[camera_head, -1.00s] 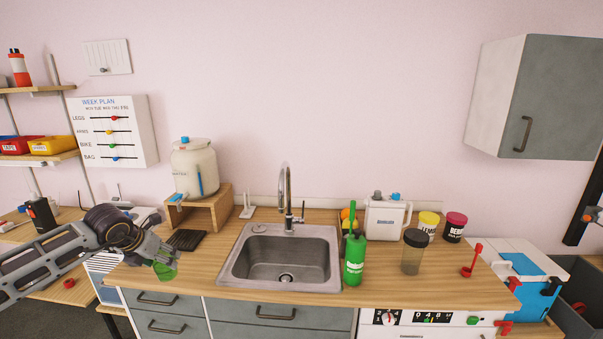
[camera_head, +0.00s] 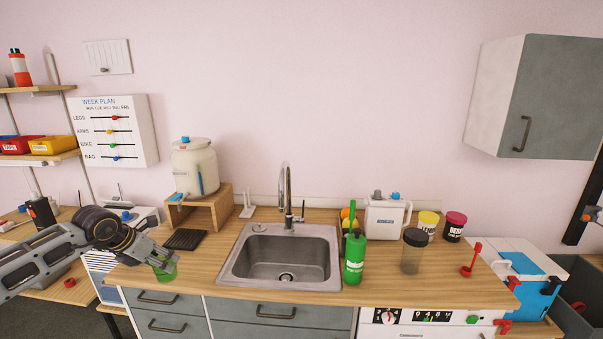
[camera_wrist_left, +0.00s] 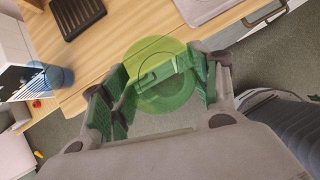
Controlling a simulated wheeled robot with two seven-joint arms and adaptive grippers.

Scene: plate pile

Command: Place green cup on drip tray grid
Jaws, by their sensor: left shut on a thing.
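The green cup (camera_head: 166,272) is translucent and is held in my left gripper (camera_head: 164,261) at the left front of the counter. In the left wrist view the cup (camera_wrist_left: 162,97) sits between the fingers of the gripper (camera_wrist_left: 160,80), which are shut on it. I look down into its round mouth there. The drip tray grid (camera_head: 186,239) is a dark slatted plate on the counter, behind and a little right of the cup, with a gap between them. It also shows at the top left of the left wrist view (camera_wrist_left: 76,17). My right gripper is not in view.
A white dispenser (camera_head: 195,168) stands on a wooden stand (camera_head: 205,214) behind the grid. The sink (camera_head: 240,262) is to the right. A green bottle (camera_head: 355,260) stands beyond the sink. The counter between grid and sink is clear.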

